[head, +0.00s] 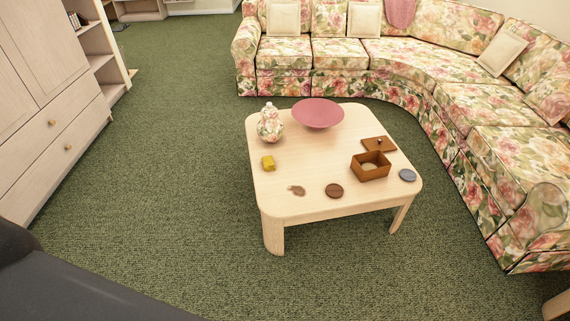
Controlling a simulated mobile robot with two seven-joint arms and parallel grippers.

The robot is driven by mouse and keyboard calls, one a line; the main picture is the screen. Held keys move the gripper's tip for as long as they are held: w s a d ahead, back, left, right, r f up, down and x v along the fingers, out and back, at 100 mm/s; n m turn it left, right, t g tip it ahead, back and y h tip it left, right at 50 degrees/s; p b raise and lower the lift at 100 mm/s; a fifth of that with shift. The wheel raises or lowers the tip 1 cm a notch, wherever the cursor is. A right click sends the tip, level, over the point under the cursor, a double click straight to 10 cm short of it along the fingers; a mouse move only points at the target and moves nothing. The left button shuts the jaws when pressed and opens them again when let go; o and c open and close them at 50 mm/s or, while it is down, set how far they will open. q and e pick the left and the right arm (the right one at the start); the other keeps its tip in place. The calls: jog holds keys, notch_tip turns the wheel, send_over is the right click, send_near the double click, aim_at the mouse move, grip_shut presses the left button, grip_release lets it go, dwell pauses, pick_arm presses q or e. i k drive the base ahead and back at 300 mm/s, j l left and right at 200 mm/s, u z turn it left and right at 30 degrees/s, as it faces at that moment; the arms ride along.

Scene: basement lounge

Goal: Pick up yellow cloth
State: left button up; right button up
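A small yellow folded thing (268,163), which looks like the yellow cloth, lies on the light wooden coffee table (300,178), near its left edge. It sits in front of a floral lidded jar (270,124) and apart from it. Nothing covers it. Neither of my grippers shows in the head view.
On the table are a pink bowl (318,113), an open brown box (371,167), its likely lid (379,145), a brown disc (334,191), a grey disc (407,175) and a brown patch (297,190). A floral sofa (470,80) curves behind and right. Green carpet (180,150) is clear.

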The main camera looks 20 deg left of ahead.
aim_at(268, 162)
jog(key=i+j+z, duration=0.15)
jog(key=j+z, duration=0.25)
jog(key=i+j+z, duration=0.15)
jog(key=z, duration=0.2)
jog(key=i+j+z, duration=0.15)
jog(key=j, duration=0.3)
jog(key=j+z, duration=0.15)
jog(key=j, duration=0.35)
jog(key=i+j, duration=0.1)
jog(key=j, duration=0.7)
jog(key=i+j+z, duration=0.1)
jog(key=j, duration=0.75)
jog(key=i+j, duration=0.15)
jog(key=j, duration=0.65)
jog(key=i+j+z, duration=0.1)
jog(key=j, duration=0.75)
